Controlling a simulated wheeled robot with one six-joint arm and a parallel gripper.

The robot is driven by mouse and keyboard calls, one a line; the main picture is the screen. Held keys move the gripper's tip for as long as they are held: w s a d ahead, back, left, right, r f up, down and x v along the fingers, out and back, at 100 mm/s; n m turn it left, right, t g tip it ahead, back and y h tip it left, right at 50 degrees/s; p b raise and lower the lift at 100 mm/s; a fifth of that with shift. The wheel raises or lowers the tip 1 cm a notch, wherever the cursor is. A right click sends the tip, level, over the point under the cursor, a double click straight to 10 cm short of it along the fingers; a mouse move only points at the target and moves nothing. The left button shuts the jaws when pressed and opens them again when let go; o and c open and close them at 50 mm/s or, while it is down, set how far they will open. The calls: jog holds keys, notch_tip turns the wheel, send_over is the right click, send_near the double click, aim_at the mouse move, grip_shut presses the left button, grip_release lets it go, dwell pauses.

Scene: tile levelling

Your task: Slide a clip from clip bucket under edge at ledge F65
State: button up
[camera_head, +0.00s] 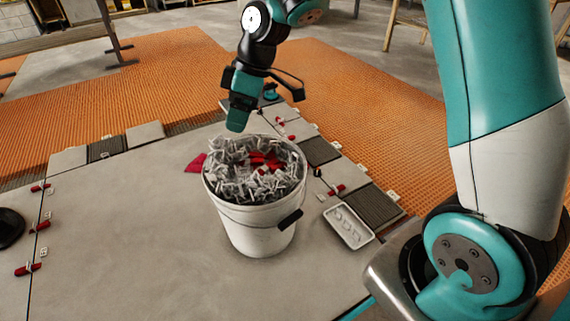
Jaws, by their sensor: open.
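The clip bucket (262,235) is a white pail on the grey floor slab, mid-view, its dark handle grip at the right side. It is heaped with pale clips (240,182), with some red pieces (262,160) among them. My gripper (238,118) hangs just above the back left of the bucket's rim, pointing down. It is open, and I see nothing held in it. Its fingers overlap one another from this angle. No label marks ledge F65, so I cannot tell which tile edge it is.
Red wedges and small white clips sit along tile joints at left (28,268) and right. A white tray (348,226) lies right of the bucket. A black round object (8,230) is at the far left. Orange matting (330,85) lies behind. The slab left of the bucket is mostly clear.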

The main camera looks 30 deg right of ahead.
jog(key=s+a+r+m, duration=0.1)
jog(key=s+r+m, duration=0.15)
jog(key=s, duration=0.65)
jog(key=s+a+r+m, duration=0.1)
jog(key=s+a+r, duration=0.15)
jog(key=s, duration=0.55)
jog(key=s+r+m, duration=0.2)
jog(key=s+r, duration=0.1)
jog(key=s, duration=0.6)
notch_tip(320, 180, up, 39)
jog(key=p, duration=3.9)
jog(key=shift+a+f+g, duration=0.15)
jog(key=shift+f+g, duration=0.05)
jog(key=shift+g, duration=0.1)
jog(key=shift+o, duration=0.5)
